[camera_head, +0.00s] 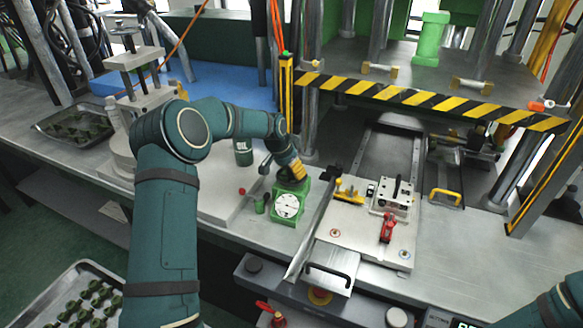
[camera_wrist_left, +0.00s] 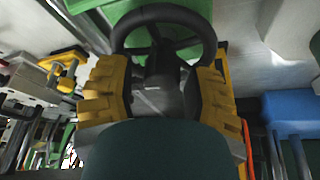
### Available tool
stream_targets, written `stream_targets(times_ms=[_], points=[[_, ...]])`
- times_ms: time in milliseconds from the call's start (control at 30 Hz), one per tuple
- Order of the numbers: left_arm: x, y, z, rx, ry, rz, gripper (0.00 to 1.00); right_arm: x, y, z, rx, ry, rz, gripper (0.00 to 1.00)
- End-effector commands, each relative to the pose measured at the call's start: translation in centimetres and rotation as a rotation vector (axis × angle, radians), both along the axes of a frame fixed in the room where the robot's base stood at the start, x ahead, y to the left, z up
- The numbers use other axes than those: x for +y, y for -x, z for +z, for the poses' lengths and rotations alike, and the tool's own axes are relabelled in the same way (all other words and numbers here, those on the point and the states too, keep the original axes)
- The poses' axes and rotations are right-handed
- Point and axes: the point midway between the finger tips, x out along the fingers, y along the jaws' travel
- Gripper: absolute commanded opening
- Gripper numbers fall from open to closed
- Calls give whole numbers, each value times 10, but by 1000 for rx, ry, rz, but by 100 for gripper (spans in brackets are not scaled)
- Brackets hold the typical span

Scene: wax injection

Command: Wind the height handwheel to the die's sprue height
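A green block with a round white dial (camera_head: 288,206) stands on the bench beside the press. My left gripper (camera_head: 293,170) is right over this block, fingers pointing down to its top. In the left wrist view the dark handwheel (camera_wrist_left: 162,14) shows its curved rim and spokes just beyond the fingertips. The yellow-padded fingers of my left gripper (camera_wrist_left: 163,68) are wide apart, one at each side of the wheel, and hide parts of its rim. I cannot tell whether they touch it. The dial is not readable. My right gripper is out of view.
Right of the dial block is a die plate (camera_head: 350,222) with a red clamp (camera_head: 387,227). A yellow-black striped bar (camera_head: 420,97) crosses the press above it. A metal tray of green parts (camera_head: 88,296) is at lower left; a dark tray (camera_head: 75,127) stands behind.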

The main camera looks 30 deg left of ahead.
Motion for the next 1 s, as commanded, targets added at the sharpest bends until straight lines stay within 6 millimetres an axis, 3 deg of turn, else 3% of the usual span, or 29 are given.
stream_targets(times_ms=[333,467,1000], points=[[1,0,3,-4,-1,2,64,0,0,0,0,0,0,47],[3,2,13,-7,-2,3,64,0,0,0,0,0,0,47],[16,37,101,-5,-2,2,64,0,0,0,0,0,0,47]])
